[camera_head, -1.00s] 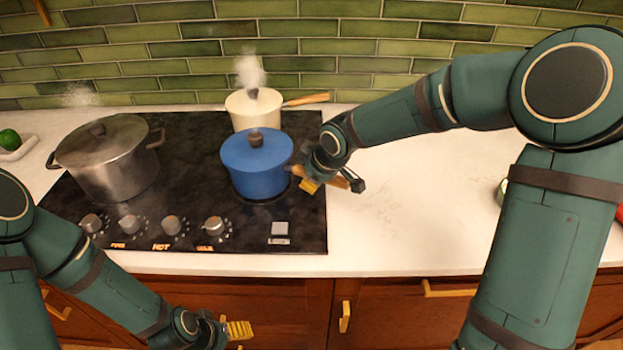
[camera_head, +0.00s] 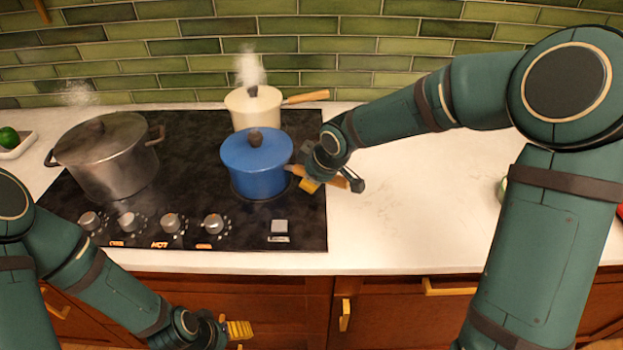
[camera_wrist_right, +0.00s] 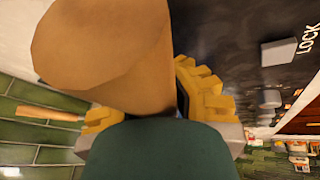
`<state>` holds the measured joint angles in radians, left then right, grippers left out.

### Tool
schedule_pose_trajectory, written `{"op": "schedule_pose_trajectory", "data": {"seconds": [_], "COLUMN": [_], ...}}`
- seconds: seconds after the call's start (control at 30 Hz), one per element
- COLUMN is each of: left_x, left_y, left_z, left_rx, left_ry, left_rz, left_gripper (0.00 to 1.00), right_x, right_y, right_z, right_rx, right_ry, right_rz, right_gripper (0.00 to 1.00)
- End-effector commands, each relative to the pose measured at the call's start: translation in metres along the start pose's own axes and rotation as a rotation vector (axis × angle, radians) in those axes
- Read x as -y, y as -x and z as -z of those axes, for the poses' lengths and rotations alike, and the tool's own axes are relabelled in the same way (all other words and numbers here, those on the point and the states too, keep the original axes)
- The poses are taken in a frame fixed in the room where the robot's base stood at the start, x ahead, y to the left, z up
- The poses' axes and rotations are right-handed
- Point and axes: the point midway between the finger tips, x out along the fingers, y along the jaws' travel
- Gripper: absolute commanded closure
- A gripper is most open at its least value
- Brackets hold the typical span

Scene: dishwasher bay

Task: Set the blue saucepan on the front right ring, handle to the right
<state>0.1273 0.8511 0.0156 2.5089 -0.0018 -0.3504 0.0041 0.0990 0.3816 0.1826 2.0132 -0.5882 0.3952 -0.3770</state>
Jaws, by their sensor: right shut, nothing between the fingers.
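The blue saucepan (camera_head: 256,172) stands upright on the black hob (camera_head: 190,190), at its front right, with its lid on. The ring under it is mostly hidden by the pan. Its wooden handle (camera_head: 335,179) points right, past the hob's edge. My right gripper (camera_head: 321,184) is at the handle and partly covers it in the head view. In the right wrist view the handle (camera_wrist_right: 105,50) fills the middle, in front of the yellow fingers; the fingers are shut with nothing held. My left gripper (camera_head: 236,329) is low by the cabinet front, away from the pan; its jaw gap is unclear.
A cream pan (camera_head: 252,112) steams just behind the blue saucepan, its handle pointing right. A large steel pot (camera_head: 108,160) stands on the left. Knobs (camera_head: 213,224) line the hob's front. The white counter (camera_head: 410,210) to the right is mostly clear. A tiled wall stands behind.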

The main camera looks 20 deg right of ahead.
Motion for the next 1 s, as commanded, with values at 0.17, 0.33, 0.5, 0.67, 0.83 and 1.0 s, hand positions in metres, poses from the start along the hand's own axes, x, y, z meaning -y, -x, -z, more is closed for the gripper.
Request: {"op": "schedule_pose_trajectory", "data": {"seconds": [0.17, 0.33, 0.5, 0.67, 0.83, 1.0], "left_x": [-0.0001, -0.0001, -0.0001, -0.0001, -0.0001, 0.0000], "left_y": [0.0003, 0.0003, 0.0002, 0.0002, 0.0001, 0.0001], "left_z": [0.0000, 0.0000, 0.0000, 0.0000, 0.0000, 0.0002], "left_rx": [0.000, 0.000, 0.000, 0.000, 0.000, -0.001], "left_ry": [0.000, 0.000, 0.000, 0.000, 0.000, 0.000], "left_rz": [0.000, 0.000, 0.000, 0.000, 0.000, 0.000], "left_gripper": [0.29, 0.29, 0.29, 0.29, 0.29, 0.29], "right_x": [-0.0004, -0.0002, 0.0000, 0.0011, 0.0008, 0.0006], "right_y": [0.0009, 0.0006, 0.0002, -0.0013, -0.0009, -0.0007], "right_z": [0.0013, 0.0009, 0.0002, -0.0024, -0.0016, -0.0012], "right_rx": [-0.003, -0.002, 0.000, 0.007, 0.005, 0.004], "right_ry": [0.000, 0.000, 0.000, 0.000, 0.000, 0.000], "right_rz": [-0.002, -0.001, 0.000, 0.004, 0.003, 0.002], "right_gripper": [1.00, 0.64, 0.61, 0.23, 0.20, 0.20]}}
